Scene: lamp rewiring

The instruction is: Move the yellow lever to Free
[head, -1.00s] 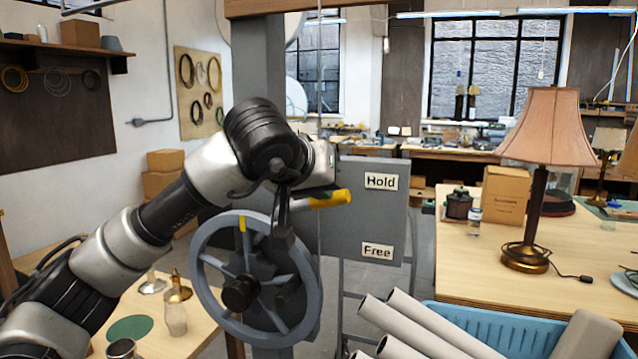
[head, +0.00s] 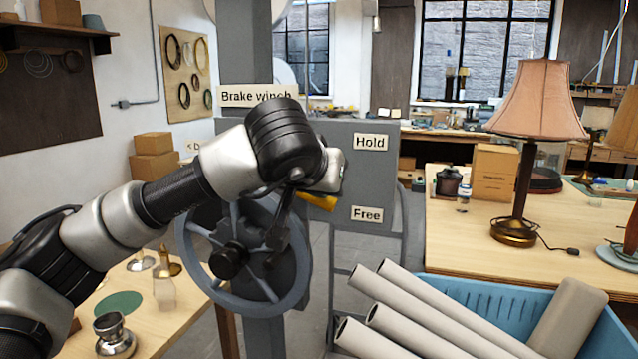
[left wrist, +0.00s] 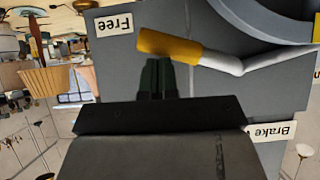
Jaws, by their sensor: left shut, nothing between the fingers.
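The yellow lever (head: 320,202) shows in the head view only as a short piece of its handle below my left wrist. In the left wrist view its yellow handle (left wrist: 168,44) and pale shaft are clear, and the handle's end lies close to the Free label (left wrist: 114,25). In the head view the Free label (head: 367,214) is just right of and slightly below the handle, with the Hold label (head: 370,142) well above. My left gripper (left wrist: 159,68) is shut and empty, its fingertips at the handle; whether they touch is unclear. My right gripper is out of view.
The brake winch's spoked wheel (head: 190,250) is beside and below my left wrist. A blue crate (head: 530,308) with grey tubes (head: 425,310) stands at the lower right. A lamp (head: 515,210) stands on the right bench. A small table with glassware is at lower left.

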